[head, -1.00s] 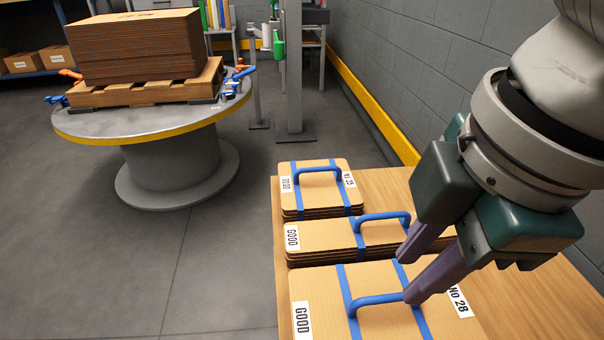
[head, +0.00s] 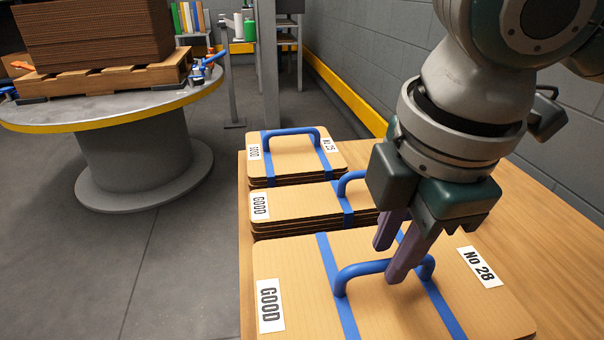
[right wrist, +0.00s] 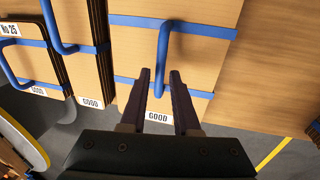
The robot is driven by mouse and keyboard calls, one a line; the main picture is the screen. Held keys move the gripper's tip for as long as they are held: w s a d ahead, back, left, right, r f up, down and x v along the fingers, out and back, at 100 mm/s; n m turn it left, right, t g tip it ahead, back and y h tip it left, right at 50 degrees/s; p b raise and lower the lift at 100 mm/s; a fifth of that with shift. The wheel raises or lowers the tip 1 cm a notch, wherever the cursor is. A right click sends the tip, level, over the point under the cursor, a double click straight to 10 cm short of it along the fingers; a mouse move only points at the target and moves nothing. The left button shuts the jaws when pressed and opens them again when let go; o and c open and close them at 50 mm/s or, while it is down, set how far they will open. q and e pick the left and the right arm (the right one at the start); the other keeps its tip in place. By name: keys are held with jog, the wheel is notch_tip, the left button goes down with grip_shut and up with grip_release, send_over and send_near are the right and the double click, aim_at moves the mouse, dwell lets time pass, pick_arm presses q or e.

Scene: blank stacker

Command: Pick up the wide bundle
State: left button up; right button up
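Three flat cardboard bundles with blue straps and blue handles lie on a wooden table. The widest, labelled GOOD and NO 28 (head: 300,285), is nearest and also shows in the right wrist view (right wrist: 205,65). Its blue handle (head: 352,274) arches up from the top. My right gripper (head: 388,264) is open, its two purple fingers pointing down at this handle. In the right wrist view the handle (right wrist: 163,45) runs between the parted fingertips (right wrist: 160,73). I cannot tell whether they touch it. My left gripper is not in view.
The middle bundle (head: 290,205) and the smaller far bundle (head: 280,158) lie close behind. The table (head: 540,240) is bare at the right, beside a grey wall. A round table (head: 110,108) with a pallet and cardboard stack stands far left.

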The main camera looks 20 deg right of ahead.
aim_at(387, 261)
jog(key=f, duration=0.1)
jog(key=f+b, duration=0.2)
jog(key=shift+w+d+f, duration=0.2)
jog(key=shift+w+f, duration=0.1)
jog(key=shift+f, duration=0.1)
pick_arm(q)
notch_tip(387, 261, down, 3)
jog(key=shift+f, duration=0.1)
pick_arm(e)
jog(key=shift+r, duration=0.15)
grip_shut()
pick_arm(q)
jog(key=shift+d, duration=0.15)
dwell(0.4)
